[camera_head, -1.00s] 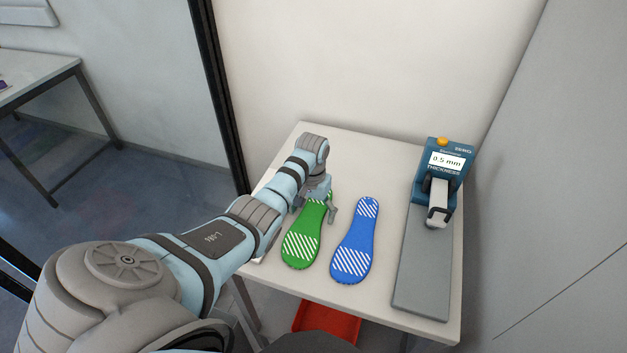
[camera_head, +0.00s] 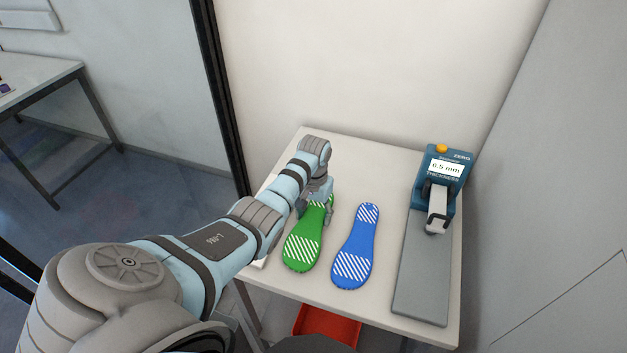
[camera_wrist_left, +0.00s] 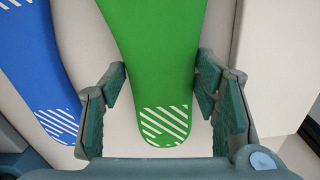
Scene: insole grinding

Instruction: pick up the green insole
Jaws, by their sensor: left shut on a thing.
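The green insole (camera_head: 302,248) with white stripes lies flat on the white table, left of the blue insole. My left gripper (camera_head: 317,208) is at its far, narrower end and is shut on it, with a finger at each side edge. In the left wrist view the green insole (camera_wrist_left: 155,45) runs between the fingers of my left gripper (camera_wrist_left: 160,80), its striped end toward the palm. That gripper and wrist hide part of the far end in the head view. My right gripper is not in view.
A blue striped insole (camera_head: 353,252) lies close by on the right. A thickness gauge (camera_head: 444,178) with a long grey base (camera_head: 420,265) stands at the table's right side. A red bin (camera_head: 327,325) is below the front edge. A wall stands behind the table (camera_head: 385,160).

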